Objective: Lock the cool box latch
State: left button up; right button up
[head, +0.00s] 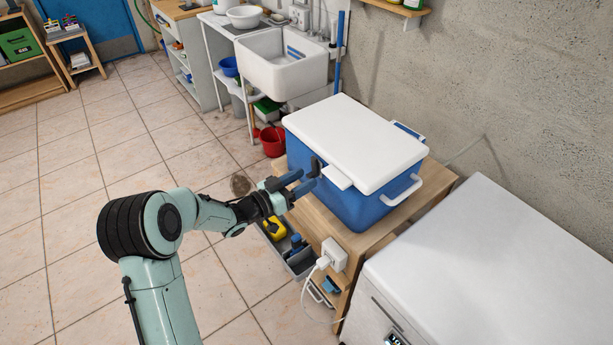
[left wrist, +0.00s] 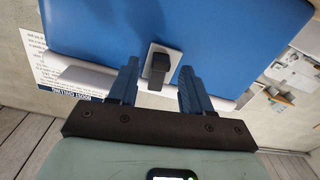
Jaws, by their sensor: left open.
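The cool box has a blue body (head: 350,199) and a white lid (head: 355,140), which lies down on it. The dark latch (head: 316,167) is on the box's front face, close to my left gripper (head: 307,179). In the left wrist view, the latch (left wrist: 160,64) shows as a black tab on a pale plate against the blue box wall (left wrist: 230,35). My left gripper (left wrist: 157,88) is open, with its two blue fingers on either side of the tab and a gap to each. I cannot tell whether the latch is engaged. My right gripper is not in view.
The box stands on a wooden bench (head: 436,183) with a socket block (head: 334,254) and cable at its front. A white chest (head: 500,270) stands at the right. A sink (head: 282,65) and a red bucket (head: 272,142) are behind. Tiled floor (head: 60,235) is clear at the left.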

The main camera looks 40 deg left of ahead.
pick_arm(q)
jog(key=shift+x, duration=1.05)
